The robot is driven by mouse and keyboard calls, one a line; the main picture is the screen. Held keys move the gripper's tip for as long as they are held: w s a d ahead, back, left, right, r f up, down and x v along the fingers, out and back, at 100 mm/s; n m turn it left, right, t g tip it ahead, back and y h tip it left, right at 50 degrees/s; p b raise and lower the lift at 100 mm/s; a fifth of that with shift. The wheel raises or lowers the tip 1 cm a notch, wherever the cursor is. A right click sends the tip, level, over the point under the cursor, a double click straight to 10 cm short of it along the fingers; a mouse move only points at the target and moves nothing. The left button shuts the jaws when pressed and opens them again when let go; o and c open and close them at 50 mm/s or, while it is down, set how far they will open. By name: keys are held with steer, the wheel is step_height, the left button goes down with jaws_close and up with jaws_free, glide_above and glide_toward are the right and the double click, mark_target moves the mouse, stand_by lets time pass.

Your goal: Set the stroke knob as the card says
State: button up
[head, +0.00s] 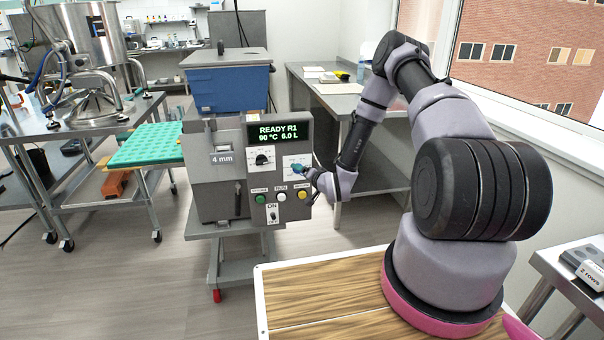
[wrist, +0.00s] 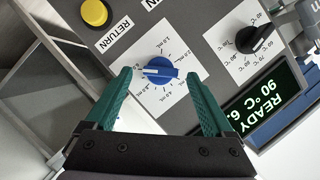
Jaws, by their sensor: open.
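The blue stroke knob (wrist: 157,71) sits on a white dial plate (wrist: 188,50) marked in mL, with small labels that are hard to read. Its white line lies nearly level in the wrist view and shows most clearly on the left half. My gripper (wrist: 159,75) is open, with one green finger on each side of the knob; I cannot tell whether they touch it. In the head view my gripper (head: 301,170) is at the dial plate (head: 296,160) and hides the knob. I cannot pick out a card with a readable setting.
A black temperature knob (head: 261,160) is beside the stroke dial. Green, white and yellow buttons (head: 302,195) and an ON/OFF switch (head: 272,215) are below. A "4 mm" label (head: 222,158) is on the machine's left.

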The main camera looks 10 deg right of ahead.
steer(key=shift+w+a+f, duration=0.1)
steer(key=shift+w+a, duration=0.05)
steer(key=shift+w, duration=0.25)
steer(key=shift+c, duration=0.3)
steer(key=c, duration=1.3)
